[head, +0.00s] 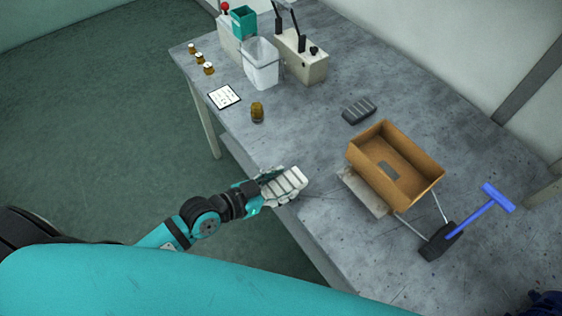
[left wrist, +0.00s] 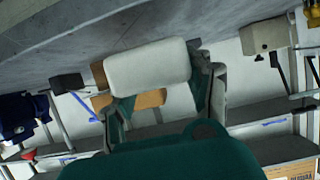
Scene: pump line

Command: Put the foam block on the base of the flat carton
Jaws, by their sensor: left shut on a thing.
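My right gripper is not in view.
A pale slab (head: 362,191) shows beside the carton's lower left. A blue-handled black tool (head: 438,243) lies right of it. A dark ribbed block (head: 358,110), an amber jar (head: 257,112) and a white bin (head: 260,64) stand farther back. Table between gripper and carton is clear.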

